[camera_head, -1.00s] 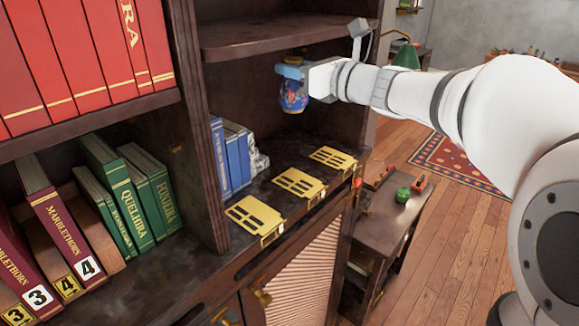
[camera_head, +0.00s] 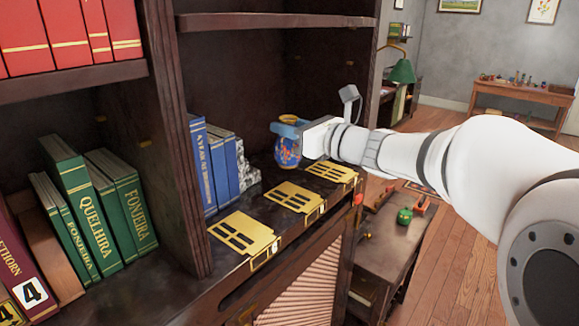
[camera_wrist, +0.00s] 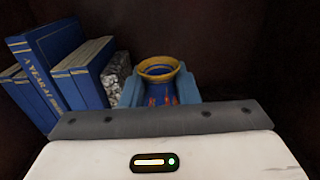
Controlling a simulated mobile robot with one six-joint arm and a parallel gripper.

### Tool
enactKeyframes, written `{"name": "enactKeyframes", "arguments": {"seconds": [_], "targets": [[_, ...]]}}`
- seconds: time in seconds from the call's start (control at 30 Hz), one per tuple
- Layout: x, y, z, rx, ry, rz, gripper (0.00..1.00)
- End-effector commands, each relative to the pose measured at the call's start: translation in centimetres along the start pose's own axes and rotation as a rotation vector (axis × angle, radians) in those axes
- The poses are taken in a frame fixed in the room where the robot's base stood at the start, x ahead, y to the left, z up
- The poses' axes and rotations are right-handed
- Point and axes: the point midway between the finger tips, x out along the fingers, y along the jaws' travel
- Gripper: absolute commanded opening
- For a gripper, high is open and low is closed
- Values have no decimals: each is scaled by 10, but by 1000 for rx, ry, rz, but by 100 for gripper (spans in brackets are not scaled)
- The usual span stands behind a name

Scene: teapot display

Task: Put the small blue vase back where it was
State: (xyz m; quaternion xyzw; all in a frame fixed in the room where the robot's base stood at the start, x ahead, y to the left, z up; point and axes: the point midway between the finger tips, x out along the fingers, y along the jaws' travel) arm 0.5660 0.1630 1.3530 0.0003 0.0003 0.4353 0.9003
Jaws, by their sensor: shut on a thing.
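The small blue vase (camera_head: 287,152) has a yellow rim and red and orange markings. My gripper (camera_head: 287,131) is shut on it and holds it upright inside the shelf bay, above or at the board behind the gold plates; I cannot tell whether its base touches the board. In the wrist view the vase (camera_wrist: 162,88) stands between my two blue fingers (camera_wrist: 160,92), its mouth facing up. Its lower part is hidden by my gripper body.
Blue books (camera_head: 212,165) and a grey stone-like bookend (camera_head: 246,165) stand to the left of the vase. Gold slotted plates (camera_head: 242,232) lie along the shelf's front edge. An upper shelf board (camera_head: 270,22) is overhead. A low side table (camera_head: 385,245) holds small items at right.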

Motion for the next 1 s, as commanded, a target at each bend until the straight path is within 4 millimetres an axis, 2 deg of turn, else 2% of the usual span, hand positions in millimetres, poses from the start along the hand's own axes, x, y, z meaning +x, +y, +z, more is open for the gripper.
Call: {"name": "enactKeyframes", "arguments": {"seconds": [0.4, 0.87, 0.9, 1.0], "targets": [[1, 1, -52, 3, 1, 2, 0], [1, 2, -63, -1, -1, 3, 0], [1, 2, -62, -1, 0, 3, 30], [1, 2, -62, -1, 0, 3, 38]]}}
